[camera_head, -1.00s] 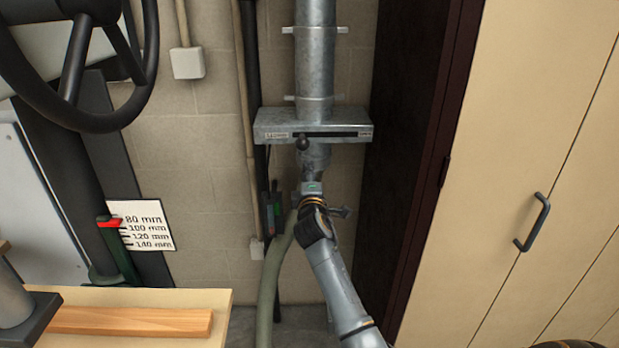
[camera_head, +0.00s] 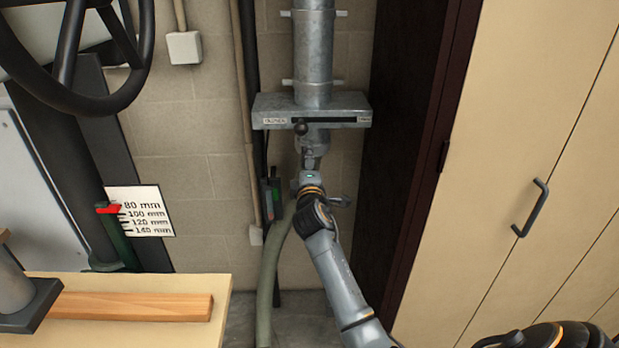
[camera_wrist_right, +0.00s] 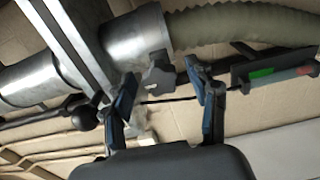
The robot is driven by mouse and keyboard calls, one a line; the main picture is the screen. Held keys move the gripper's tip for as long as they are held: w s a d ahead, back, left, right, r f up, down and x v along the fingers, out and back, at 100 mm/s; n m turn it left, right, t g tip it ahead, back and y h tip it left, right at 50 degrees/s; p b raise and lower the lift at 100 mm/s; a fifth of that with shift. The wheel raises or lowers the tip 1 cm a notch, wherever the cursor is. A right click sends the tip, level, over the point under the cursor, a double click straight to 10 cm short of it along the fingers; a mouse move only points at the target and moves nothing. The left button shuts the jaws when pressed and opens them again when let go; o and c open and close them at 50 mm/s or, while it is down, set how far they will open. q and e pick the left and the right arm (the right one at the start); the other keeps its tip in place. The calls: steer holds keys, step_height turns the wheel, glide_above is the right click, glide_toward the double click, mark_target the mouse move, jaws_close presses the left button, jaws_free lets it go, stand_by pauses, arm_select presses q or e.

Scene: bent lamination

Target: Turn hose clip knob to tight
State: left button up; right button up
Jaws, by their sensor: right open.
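The hose clip knob, a small dark grey lobed piece (camera_wrist_right: 158,75), shows in the right wrist view beside the metal pipe end (camera_wrist_right: 137,38) where the ribbed green-grey hose (camera_wrist_right: 235,25) begins. My right gripper (camera_wrist_right: 163,80) is open, with one blue-padded finger on each side of the knob. I cannot tell whether either finger touches it. In the head view my right gripper (camera_head: 311,162) is just below the slide-gate box (camera_head: 312,105), and the arm hides the clip and knob. The hose (camera_head: 269,275) hangs down from there. My left gripper is not in view.
A ball-ended gate handle (camera_head: 301,128) sticks out above my gripper, also in the wrist view (camera_wrist_right: 80,110). A box with green and red parts (camera_head: 271,195) is left of the hose. A cabinet (camera_head: 500,130) stands right, a bench (camera_head: 190,285) lower left.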

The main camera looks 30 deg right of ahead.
steer(key=v, duration=1)
steer(key=shift+s, duration=0.25)
steer(key=shift+a, duration=0.1)
